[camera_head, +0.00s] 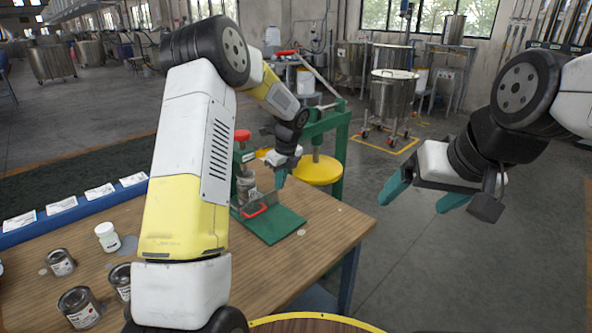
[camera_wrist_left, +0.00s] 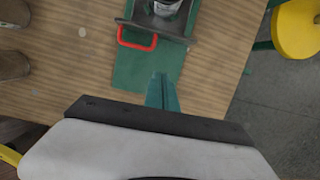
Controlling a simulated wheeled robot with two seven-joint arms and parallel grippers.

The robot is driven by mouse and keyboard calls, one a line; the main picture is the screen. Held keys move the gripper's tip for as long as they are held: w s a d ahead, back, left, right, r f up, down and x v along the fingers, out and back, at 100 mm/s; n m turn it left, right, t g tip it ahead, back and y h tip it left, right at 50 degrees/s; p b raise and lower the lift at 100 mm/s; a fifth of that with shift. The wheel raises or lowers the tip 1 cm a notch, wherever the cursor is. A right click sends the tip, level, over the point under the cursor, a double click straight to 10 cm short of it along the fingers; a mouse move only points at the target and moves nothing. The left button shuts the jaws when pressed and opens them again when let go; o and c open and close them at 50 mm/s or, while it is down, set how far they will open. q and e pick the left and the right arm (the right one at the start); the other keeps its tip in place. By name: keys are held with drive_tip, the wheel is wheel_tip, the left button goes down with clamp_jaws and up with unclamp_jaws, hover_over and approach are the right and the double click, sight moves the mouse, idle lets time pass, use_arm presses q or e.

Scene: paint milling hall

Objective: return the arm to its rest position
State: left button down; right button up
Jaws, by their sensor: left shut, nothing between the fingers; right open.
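My left arm (camera_head: 188,150) reaches from the bottom of the head view up and over the wooden table. My left gripper (camera_head: 281,178) is shut and empty, near the green device. In the left wrist view its teal fingers (camera_wrist_left: 162,93) are together over the green base plate, close to the red handle (camera_wrist_left: 137,39); whether they touch the plate cannot be told. My right gripper (camera_head: 412,204) is open and empty, above the floor to the right of the table.
The green device (camera_head: 271,226) has a red knob and holds a can (camera_head: 246,187). Several cans (camera_head: 79,307) and a white jar (camera_head: 107,237) stand at the table's left (camera_head: 290,262). A yellow round stool (camera_head: 318,172) stands behind.

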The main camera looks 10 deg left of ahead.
use_arm(q)
drive_tip(key=s+r+n+t+h, duration=0.2)
drive_tip(key=s+r+n, duration=1)
drive_tip(key=s+r, duration=0.45)
drive_tip(key=s+r+n+t+h, duration=0.1)
drive_tip(key=s+r+n, duration=0.1)
drive_tip(key=s+n, duration=0.4)
drive_tip(key=s+d+r+n+t+h, duration=0.1)
drive_tip(key=s+n, duration=0.5)
drive_tip(key=s, duration=0.6)
drive_tip(key=shift+s+d+r+n, duration=0.2)
drive_tip(key=shift+d+r+n, duration=0.1)
drive_tip(key=shift+r, duration=0.25)
